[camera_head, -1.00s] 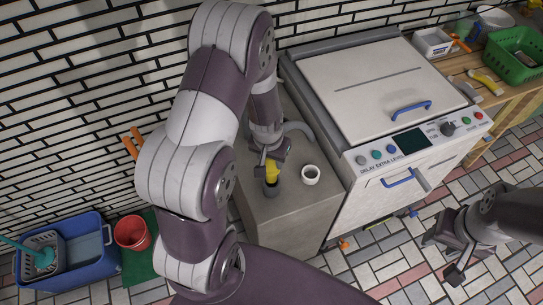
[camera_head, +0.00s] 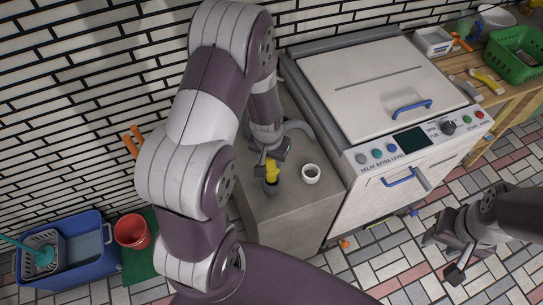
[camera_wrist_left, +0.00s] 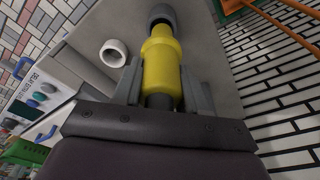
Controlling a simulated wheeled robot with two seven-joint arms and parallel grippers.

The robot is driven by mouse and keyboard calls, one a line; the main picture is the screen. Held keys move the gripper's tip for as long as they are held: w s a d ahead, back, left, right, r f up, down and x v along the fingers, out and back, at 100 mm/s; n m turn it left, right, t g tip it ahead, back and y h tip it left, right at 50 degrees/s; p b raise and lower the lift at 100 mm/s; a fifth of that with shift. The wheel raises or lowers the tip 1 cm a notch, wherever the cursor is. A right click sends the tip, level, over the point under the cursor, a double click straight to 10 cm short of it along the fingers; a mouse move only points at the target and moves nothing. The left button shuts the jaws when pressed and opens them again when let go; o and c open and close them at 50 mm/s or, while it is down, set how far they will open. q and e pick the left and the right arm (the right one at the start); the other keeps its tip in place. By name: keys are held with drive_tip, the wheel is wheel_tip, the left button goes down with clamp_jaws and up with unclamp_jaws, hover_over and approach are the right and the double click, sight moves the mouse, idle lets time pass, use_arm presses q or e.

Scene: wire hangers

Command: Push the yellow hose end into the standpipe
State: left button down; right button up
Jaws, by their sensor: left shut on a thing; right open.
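The yellow hose end (camera_head: 271,168) is held upright in my left gripper (camera_head: 270,151) over the worktop of the grey cabinet (camera_head: 290,215). In the left wrist view my left gripper (camera_wrist_left: 160,88) is shut around the lower yellow body (camera_wrist_left: 160,70). The dark grey standpipe (camera_head: 271,188) stands directly under the hose end, and its rim (camera_wrist_left: 160,11) shows in the wrist view. The yellow tip meets the standpipe mouth, in line with it; how deep it sits I cannot tell. A grey hose (camera_head: 300,128) curves behind the gripper. My right gripper (camera_head: 451,252) is open and empty over the floor.
A white ring-shaped cup or pipe (camera_head: 310,174) stands just right of the standpipe. A white appliance (camera_head: 375,85) with blue handles adjoins the cabinet on the right. A red bucket (camera_head: 132,232) and a blue tub (camera_head: 85,262) stand at the lower left.

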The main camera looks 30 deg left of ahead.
sight(272, 171)
use_arm(q)
drive_tip(key=shift+f+b, duration=2.95)
drive_tip(key=shift+f, duration=0.55)
drive_tip(key=c, duration=0.5)
unclamp_jaws()
drive_tip(key=r, duration=0.4)
drive_tip(key=s+r, duration=0.1)
drive_tip(key=r, duration=0.3)
drive_tip(key=s+r, duration=0.1)
drive_tip(key=r, duration=0.3)
drive_tip(key=shift+r, duration=0.3)
drive_tip(key=shift+m, duration=0.6)
drive_tip(key=shift+s+d+r, duration=0.3)
drive_tip(key=shift+s+d, duration=0.6)
drive_tip(key=shift+s, duration=0.25)
drive_tip(key=shift+s+d+r, duration=0.25)
drive_tip(key=shift+s+d, duration=0.6)
drive_tip(key=shift+s, duration=0.3)
drive_tip(key=shift+s+d+r, duration=0.3)
drive_tip(key=shift+s+d, duration=0.6)
drive_tip(key=shift+s, duration=0.25)
